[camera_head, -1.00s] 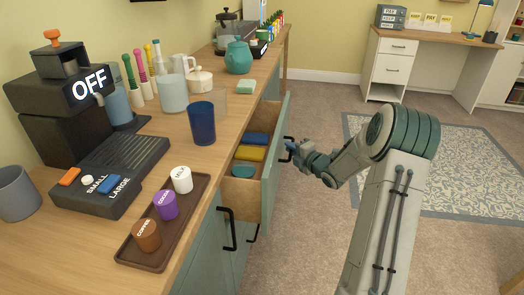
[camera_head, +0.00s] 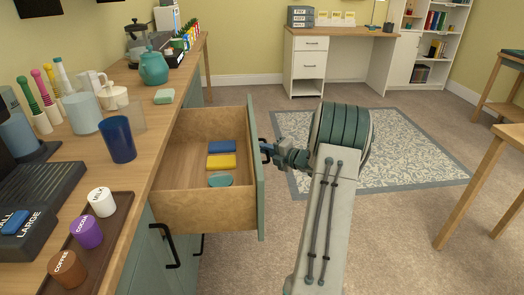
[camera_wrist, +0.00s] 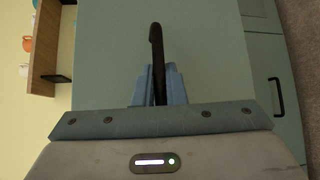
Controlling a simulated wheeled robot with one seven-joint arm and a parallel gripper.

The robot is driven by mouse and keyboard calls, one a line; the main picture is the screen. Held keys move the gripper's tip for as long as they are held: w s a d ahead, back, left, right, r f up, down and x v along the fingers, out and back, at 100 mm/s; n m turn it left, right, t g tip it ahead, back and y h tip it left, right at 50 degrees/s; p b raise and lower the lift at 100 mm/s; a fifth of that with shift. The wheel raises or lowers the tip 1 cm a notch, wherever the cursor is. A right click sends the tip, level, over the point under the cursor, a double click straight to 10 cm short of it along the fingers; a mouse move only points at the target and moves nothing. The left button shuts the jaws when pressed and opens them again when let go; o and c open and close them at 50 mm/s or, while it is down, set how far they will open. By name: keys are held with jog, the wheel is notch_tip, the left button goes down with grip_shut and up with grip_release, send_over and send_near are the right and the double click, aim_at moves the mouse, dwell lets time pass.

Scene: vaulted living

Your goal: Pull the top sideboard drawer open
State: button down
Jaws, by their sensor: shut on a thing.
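The top sideboard drawer (camera_head: 215,208) stands well open, pulled out to the right from under the wooden sideboard top (camera_head: 135,150). Its green front panel (camera_head: 257,170) faces right. Inside lie a blue item (camera_head: 221,146), a yellow item (camera_head: 221,161) and a round teal item (camera_head: 220,181). My gripper (camera_head: 268,150) is at the outer side of the front panel. In the wrist view my gripper (camera_wrist: 159,88) is shut on the dark drawer handle (camera_wrist: 156,45), with one blue finger on each side of it.
On the sideboard stand a blue cup (camera_head: 119,140), a teal teapot (camera_head: 153,67) and a brown tray (camera_head: 95,250) with labelled pods. Another dark handle (camera_head: 164,245) is on the front below. Carpet and a patterned rug (camera_head: 390,150) lie to the right; a wooden table (camera_head: 490,180) stands far right.

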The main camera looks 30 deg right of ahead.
jog(key=c, duration=1.5)
grip_release()
jog(key=shift+w, duration=0.1)
jog(key=p+v, duration=0.2)
jog(key=v, duration=1.1)
jog(key=shift+s, duration=0.4)
jog(key=shift+d, duration=0.1)
